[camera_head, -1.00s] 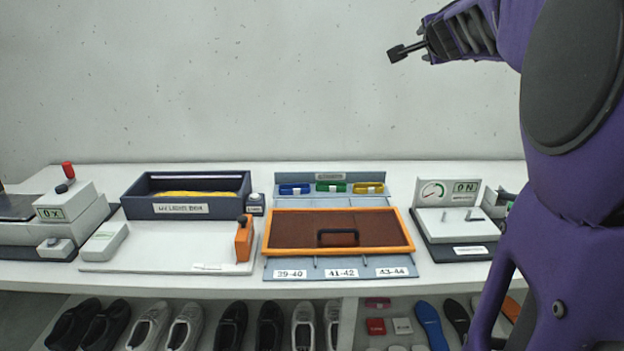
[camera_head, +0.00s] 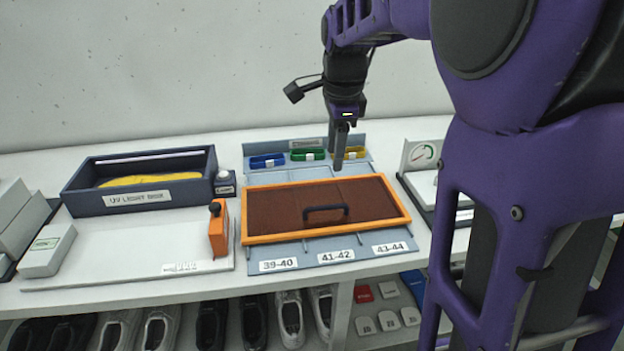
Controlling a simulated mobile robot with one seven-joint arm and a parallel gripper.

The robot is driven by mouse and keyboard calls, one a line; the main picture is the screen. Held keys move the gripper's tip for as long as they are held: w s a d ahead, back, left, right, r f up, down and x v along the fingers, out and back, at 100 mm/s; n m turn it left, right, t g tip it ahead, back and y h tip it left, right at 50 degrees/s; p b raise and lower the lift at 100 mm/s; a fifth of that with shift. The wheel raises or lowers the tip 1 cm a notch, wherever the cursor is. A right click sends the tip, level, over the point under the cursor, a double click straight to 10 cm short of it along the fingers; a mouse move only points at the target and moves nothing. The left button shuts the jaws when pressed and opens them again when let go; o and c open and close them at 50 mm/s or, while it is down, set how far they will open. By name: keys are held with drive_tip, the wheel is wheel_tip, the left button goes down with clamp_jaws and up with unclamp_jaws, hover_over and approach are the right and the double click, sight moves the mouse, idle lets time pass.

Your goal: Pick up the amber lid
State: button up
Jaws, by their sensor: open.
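The amber lid (camera_head: 264,211) is a flat brown panel with an orange rim. It lies on a grey sorting tray (camera_head: 306,261) in the middle of the bench. A dark bar handle (camera_head: 325,210) stands up from the lid's middle, toward the front. My gripper (camera_head: 340,165) points down above the back part of the tray, behind the handle and apart from it. It is open and empty. What lies under the lid is hidden.
Blue, green and yellow clips (camera_head: 309,155) sit along the tray's back. A UV light box (camera_head: 142,197) stands left, with an orange tool (camera_head: 219,230) on a white board in front. A gauge device (camera_head: 423,155) stands right, partly behind my arm.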

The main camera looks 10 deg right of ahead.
drive_tip(key=b, duration=0.2)
hover_over(327, 206)
drive_tip(key=s, duration=0.2)
drive_tip(key=f, duration=1.1)
drive_tip(key=shift+w+d, duration=0.15)
drive_tip(key=shift+w, duration=0.1)
drive_tip(key=shift+w+f+b, duration=0.2)
drive_tip(key=shift+w+f, duration=0.05)
drive_tip(key=shift+f, duration=0.65)
drive_tip(key=shift+w+f+b, duration=0.15)
drive_tip(key=shift+w+f, duration=0.05)
drive_tip(key=shift+f, duration=0.75)
drive_tip(key=shift+w+f+b, duration=0.2)
drive_tip(key=shift+w+f, duration=0.05)
drive_tip(key=shift+f, duration=0.65)
clamp_jaws()
drive_tip(key=shift+r, duration=0.1)
